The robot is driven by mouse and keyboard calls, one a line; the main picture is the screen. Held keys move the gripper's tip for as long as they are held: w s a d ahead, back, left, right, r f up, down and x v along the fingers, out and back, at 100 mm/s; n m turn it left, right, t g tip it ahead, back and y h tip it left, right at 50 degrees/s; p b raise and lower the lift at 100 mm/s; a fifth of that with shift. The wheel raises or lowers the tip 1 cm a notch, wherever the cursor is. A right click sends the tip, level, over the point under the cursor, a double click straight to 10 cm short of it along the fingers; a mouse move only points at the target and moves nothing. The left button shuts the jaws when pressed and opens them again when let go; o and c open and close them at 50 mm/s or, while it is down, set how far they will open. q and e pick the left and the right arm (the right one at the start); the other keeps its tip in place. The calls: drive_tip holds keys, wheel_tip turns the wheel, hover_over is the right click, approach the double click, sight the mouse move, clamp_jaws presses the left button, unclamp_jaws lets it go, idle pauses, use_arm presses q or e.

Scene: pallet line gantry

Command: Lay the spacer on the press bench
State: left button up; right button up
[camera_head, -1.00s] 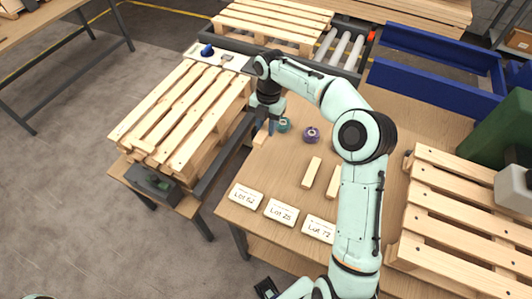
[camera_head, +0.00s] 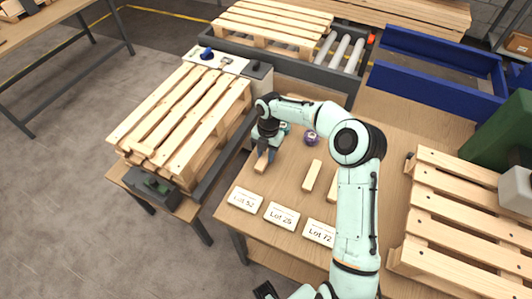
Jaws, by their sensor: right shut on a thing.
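My right gripper (camera_head: 266,146) points down over the left part of a wooden bench (camera_head: 291,185). It is shut on a light wooden spacer (camera_head: 261,162), whose lower end sticks out below the fingers. I cannot tell whether this spacer touches the bench top. Another light wooden spacer (camera_head: 312,175) lies to the right, apart from the gripper. A further one (camera_head: 333,190) is partly hidden behind my right arm.
Cards marked Lot 52 (camera_head: 245,199), Lot 25 (camera_head: 281,215) and Lot 72 (camera_head: 319,232) lie along the front edge. A purple roll (camera_head: 310,138) is behind the spacers. Pallets stand left (camera_head: 180,115) and right (camera_head: 465,215). Bench between held spacer and cards is clear.

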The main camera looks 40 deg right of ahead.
sight(267, 152)
drive_tip(key=shift+f, duration=0.1)
drive_tip(key=o, duration=1)
drive_tip(key=shift+o, duration=0.2)
wheel_tip(267, 152, up, 12)
drive_tip(key=d+p, duration=0.1)
drive_tip(key=shift+w, duration=0.35)
